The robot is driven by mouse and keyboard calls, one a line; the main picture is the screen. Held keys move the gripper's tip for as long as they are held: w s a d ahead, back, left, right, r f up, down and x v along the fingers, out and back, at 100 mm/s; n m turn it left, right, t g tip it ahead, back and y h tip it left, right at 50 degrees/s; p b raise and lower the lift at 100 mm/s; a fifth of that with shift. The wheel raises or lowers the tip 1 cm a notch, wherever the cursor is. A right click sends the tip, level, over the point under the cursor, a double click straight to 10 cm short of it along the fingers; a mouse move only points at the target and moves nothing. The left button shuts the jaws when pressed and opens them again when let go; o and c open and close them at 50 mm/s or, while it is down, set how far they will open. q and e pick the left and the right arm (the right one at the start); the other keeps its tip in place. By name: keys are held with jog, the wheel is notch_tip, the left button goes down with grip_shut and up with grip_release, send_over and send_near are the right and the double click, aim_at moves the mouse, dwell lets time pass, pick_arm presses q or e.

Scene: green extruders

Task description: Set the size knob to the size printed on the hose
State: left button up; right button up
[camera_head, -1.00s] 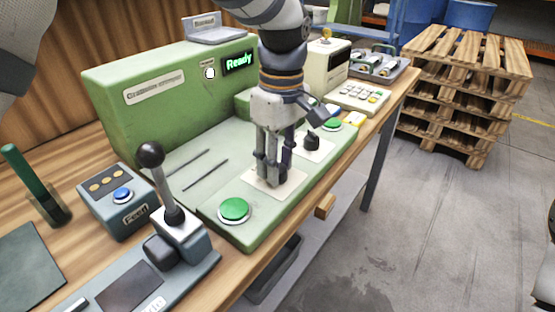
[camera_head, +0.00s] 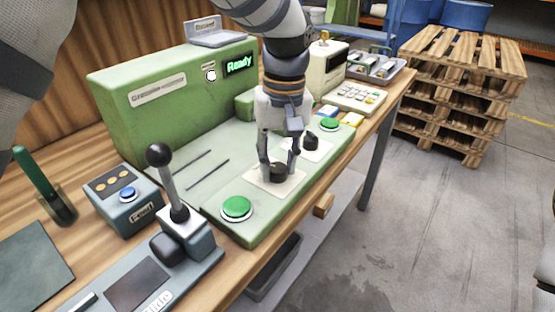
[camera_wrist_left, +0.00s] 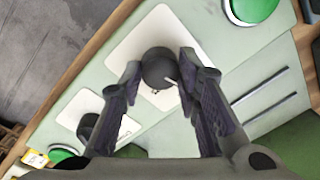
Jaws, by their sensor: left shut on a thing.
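My left gripper (camera_head: 278,165) points down at the near black knob (camera_head: 278,173) on the green machine's low deck. Its fingers stand on opposite sides of the knob and are shut on it. In the left wrist view the gripper (camera_wrist_left: 160,72) has the round knob (camera_wrist_left: 159,66) between its fingertips, with a short white pointer mark at the knob's edge. The knob sits on a white plate (camera_wrist_left: 128,52); any printed markings are too small to read. A second black knob (camera_head: 309,140) stands farther back on another white plate. I cannot make out a hose or its printed size.
Green buttons (camera_head: 236,207) and (camera_head: 329,124) flank the knobs. The green display (camera_head: 240,63) reads "Ready". A black-balled lever (camera_head: 168,180), a Feed box (camera_head: 122,198) and a green rod (camera_head: 37,172) in a holder stand left. Free floor lies right of the bench.

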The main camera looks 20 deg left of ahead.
aim_at(280, 169)
pick_arm(q)
jog(key=m, duration=1.2)
jog(key=shift+s+m+t, duration=0.15)
jog(key=shift+m+t, duration=0.15)
dwell(0.4)
jog(key=o, duration=1.2)
jog(key=shift+c, duration=0.2)
jog(key=shift+r, duration=0.1)
notch_tip(280, 169, up, 12)
jog(key=shift+s+d, duration=0.15)
jog(key=shift+d, duration=0.2)
